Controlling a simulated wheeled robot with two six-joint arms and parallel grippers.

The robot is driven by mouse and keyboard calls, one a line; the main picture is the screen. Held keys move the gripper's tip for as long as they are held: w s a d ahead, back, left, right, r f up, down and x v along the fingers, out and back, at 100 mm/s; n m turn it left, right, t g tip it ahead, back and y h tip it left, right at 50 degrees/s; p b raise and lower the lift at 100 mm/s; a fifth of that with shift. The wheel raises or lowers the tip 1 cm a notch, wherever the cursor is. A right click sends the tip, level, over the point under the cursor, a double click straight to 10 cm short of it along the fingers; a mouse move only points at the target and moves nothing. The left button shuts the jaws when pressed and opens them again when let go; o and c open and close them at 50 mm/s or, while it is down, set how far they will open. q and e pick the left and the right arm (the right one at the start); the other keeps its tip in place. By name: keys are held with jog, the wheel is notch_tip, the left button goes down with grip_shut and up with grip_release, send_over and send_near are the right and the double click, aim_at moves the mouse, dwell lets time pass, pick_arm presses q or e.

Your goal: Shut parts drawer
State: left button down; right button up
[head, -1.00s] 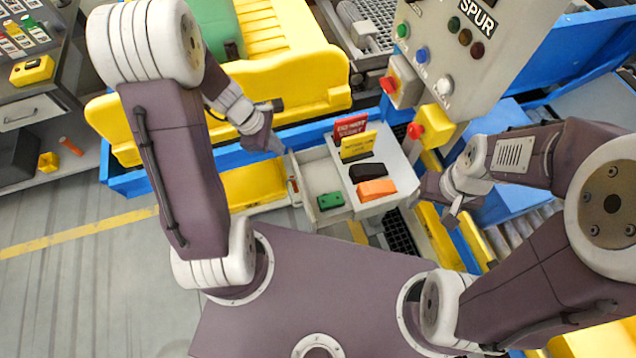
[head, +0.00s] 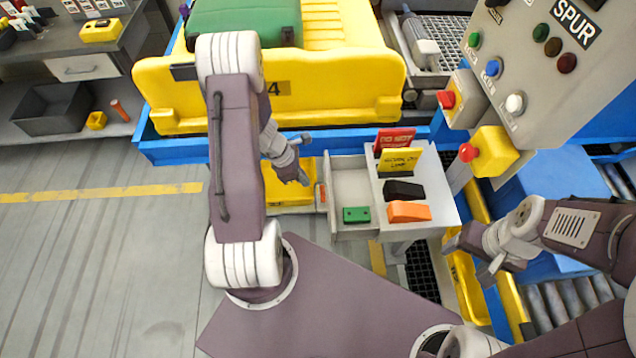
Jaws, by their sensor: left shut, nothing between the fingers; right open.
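The parts drawer (head: 350,183) is pulled out to the left from the small grey cabinet (head: 440,205). A green block (head: 356,215) lies in its near end. My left gripper (head: 304,181) is shut and empty, just left of the drawer's front panel, with its tip pointing down and toward me. I cannot tell whether it touches the panel or is a little apart. My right gripper (head: 467,261) is open and empty, to the right of the cabinet and clear of it.
The cabinet top holds a red sign (head: 393,138), a yellow sign (head: 399,160), a black block (head: 404,190) and an orange block (head: 409,211). A control box (head: 545,75) with buttons hangs at upper right. Floor is clear at left.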

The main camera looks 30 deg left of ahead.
pick_arm(q)
jog(key=d, duration=0.1)
jog(key=w+d, duration=0.2)
jog(key=d, duration=0.1)
jog(key=shift+w+f+p, duration=0.1)
jog(key=shift+f+p, duration=0.2)
jog(key=shift+f, duration=0.05)
pick_arm(e)
jog(key=shift+f, duration=0.1)
pick_arm(q)
jog(key=shift+a, duration=0.1)
jog(key=w+d, duration=0.2)
jog(key=d, duration=0.1)
jog(key=w+d+p, duration=0.1)
jog(key=w+d, duration=0.1)
jog(key=d, duration=0.2)
jog(key=w+d+p, duration=0.1)
jog(key=w+d, duration=0.1)
jog(key=d, duration=0.2)
jog(key=shift+w+d+r, duration=0.1)
jog(key=shift+w, duration=0.3)
jog(key=shift+d, duration=0.1)
pick_arm(e)
notch_tip(320, 180, up, 2)
jog(key=shift+s+a+r, duration=0.1)
jog(key=shift+a, duration=0.05)
